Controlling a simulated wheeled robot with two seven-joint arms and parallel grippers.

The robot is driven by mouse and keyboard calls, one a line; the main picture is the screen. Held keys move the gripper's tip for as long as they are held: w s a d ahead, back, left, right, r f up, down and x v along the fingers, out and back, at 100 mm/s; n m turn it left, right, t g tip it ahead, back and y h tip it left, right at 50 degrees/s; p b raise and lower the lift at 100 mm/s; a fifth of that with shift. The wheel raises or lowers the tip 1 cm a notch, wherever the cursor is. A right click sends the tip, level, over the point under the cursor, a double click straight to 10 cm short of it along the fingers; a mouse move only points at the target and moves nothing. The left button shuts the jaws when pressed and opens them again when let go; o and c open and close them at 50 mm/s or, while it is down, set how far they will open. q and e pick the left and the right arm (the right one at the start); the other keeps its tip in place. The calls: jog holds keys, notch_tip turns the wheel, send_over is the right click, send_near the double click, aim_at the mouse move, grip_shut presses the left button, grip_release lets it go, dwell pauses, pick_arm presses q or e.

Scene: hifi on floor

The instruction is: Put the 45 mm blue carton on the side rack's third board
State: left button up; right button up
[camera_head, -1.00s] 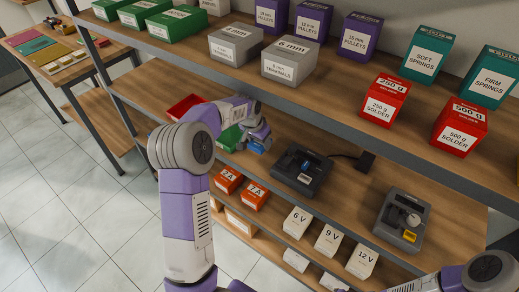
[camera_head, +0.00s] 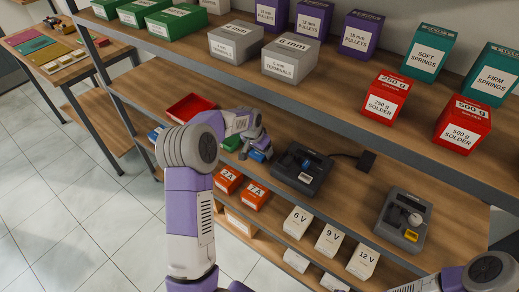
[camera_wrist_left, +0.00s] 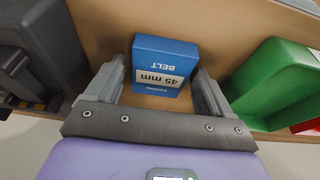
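The blue carton (camera_wrist_left: 164,68), labelled 45 mm BELT, stands between the fingertips of my left gripper in the left wrist view, its label upside down. My left gripper (camera_wrist_left: 162,80) is open around it. The right finger overlaps the carton's edge, and a narrow gap shows at the left finger; I cannot see firm contact. In the head view the carton (camera_head: 260,155) shows small below my left gripper (camera_head: 251,147), over the middle board of the side rack (camera_head: 305,200). My right arm shows at the lower right corner, but its gripper is out of view.
A green carton (camera_wrist_left: 272,82) is close on the right in the wrist view; a dark device (camera_wrist_left: 40,60) is close on the left. A red bin (camera_head: 190,107) lies behind my left arm. Orange cartons (camera_head: 255,195) and white cartons (camera_head: 330,240) stand on the lower board.

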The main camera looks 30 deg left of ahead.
aim_at(256, 155)
pick_arm(q)
jog(key=shift+o, duration=0.2)
jog(key=shift+r, duration=0.15)
jog(key=shift+r, duration=0.35)
jog(key=p+v, duration=0.1)
jog(key=v, duration=0.6)
jog(key=shift+s, duration=0.1)
